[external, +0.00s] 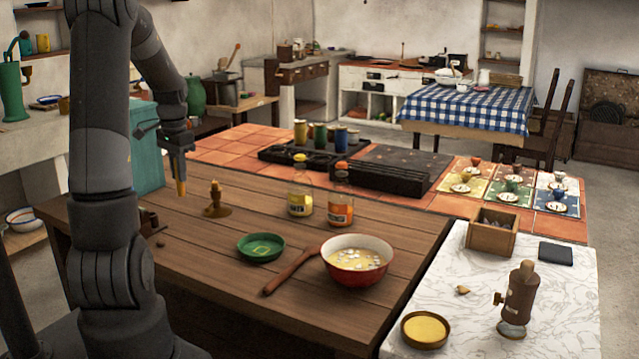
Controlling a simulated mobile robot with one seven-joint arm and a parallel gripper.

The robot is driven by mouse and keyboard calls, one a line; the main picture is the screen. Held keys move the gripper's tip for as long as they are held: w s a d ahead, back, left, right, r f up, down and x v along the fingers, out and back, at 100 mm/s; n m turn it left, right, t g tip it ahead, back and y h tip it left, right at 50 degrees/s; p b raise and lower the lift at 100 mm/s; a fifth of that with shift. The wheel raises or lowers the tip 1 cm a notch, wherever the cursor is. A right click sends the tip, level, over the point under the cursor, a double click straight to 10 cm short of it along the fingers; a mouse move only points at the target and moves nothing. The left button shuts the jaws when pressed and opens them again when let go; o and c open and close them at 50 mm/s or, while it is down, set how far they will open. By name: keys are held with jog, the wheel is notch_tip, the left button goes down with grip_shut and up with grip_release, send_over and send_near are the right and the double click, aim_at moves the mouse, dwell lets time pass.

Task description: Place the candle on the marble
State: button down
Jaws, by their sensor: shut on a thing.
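My gripper (179,170) is above the left part of the wooden counter, pointing down. It is shut on a small yellow-orange upright piece that looks like the candle (182,187), held just left of a brass candlestick (216,208) and apart from it. The candlestick stands on the wood; whether its narrow top holds anything is too small to tell. The white veined marble (468,283) is the counter section at the front right, well away from my gripper.
A green dish (260,248), wooden spoon (291,270), red bowl (357,268) and two jars lie between my gripper and the marble. On the marble are a wooden box (492,236), dark pad (555,254), brown grinder (520,300) and yellow-filled dish (424,330). Its middle has bare room.

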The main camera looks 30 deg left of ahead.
jog(key=w+d+m, duration=0.3)
jog(key=w+d, duration=0.4)
jog(key=d, duration=0.4)
jog(key=w+d+m, duration=0.3)
jog(key=w+d, duration=0.3)
jog(key=d, duration=0.5)
jog(key=w+d+m, duration=0.4)
jog(key=w+d, duration=0.3)
jog(key=d, duration=0.5)
jog(key=s+d+m, duration=0.3)
jog(key=d, duration=1)
jog(key=s+d+m, duration=0.2)
jog(key=s+d, duration=0.1)
jog(key=d, duration=1.1)
jog(key=s+d+m, duration=0.3)
jog(key=s+d, duration=0.1)
jog(key=d, duration=0.9)
jog(key=shift+w+a+f, duration=0.75)
jog(key=shift+w+f, duration=1.05)
jog(key=shift+f, duration=0.15)
jog(key=shift+w+a+f, duration=0.75)
jog(key=shift+w+f, duration=1)
jog(key=shift+f, duration=0.15)
jog(key=shift+w+a+f, duration=0.75)
jog(key=shift+w+f, duration=1.05)
jog(key=shift+f, duration=0.15)
